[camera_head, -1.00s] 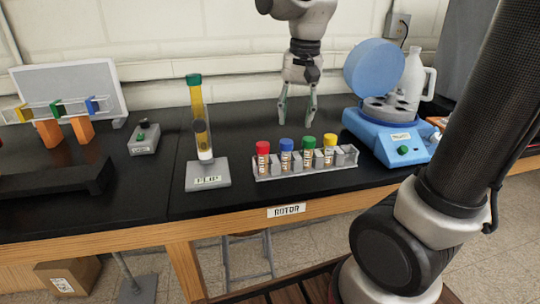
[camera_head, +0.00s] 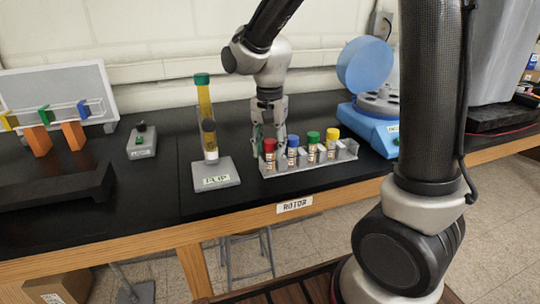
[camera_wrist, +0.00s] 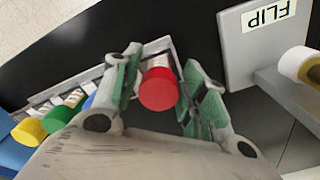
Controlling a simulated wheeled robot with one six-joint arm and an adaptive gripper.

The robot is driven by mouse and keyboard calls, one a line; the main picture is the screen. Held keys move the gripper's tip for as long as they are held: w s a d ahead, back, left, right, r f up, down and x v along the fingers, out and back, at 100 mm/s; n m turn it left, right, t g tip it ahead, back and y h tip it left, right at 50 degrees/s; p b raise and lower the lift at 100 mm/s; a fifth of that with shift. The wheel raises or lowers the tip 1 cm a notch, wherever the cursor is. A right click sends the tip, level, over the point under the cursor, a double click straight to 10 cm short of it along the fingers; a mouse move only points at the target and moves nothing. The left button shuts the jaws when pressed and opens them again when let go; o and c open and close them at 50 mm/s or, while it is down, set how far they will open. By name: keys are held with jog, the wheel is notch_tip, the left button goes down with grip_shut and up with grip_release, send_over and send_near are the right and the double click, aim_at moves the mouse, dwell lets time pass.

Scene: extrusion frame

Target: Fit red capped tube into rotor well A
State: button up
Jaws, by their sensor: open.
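The red capped tube (camera_head: 269,152) stands upright at the left end of a grey rack (camera_head: 312,168). In the wrist view its red cap (camera_wrist: 158,89) lies between the two green-padded fingers of my gripper (camera_wrist: 158,88), with some room on each side. My gripper (camera_head: 262,140) is open around or just behind this tube in the head view; exact depth is hard to tell. The centrifuge (camera_head: 375,128), with its blue lid raised, stands to the right. Its rotor (camera_head: 380,103) is partly hidden by my arm, and no well letter can be read.
Blue (camera_head: 293,148), green (camera_head: 313,145) and yellow (camera_head: 332,143) capped tubes stand beside the red one in the rack. A tall column on the FLIP stand (camera_head: 215,175) is close on the left. The bench front is clear.

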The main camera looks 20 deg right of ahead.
jog(key=c, duration=0.6)
jog(key=shift+c, duration=0.2)
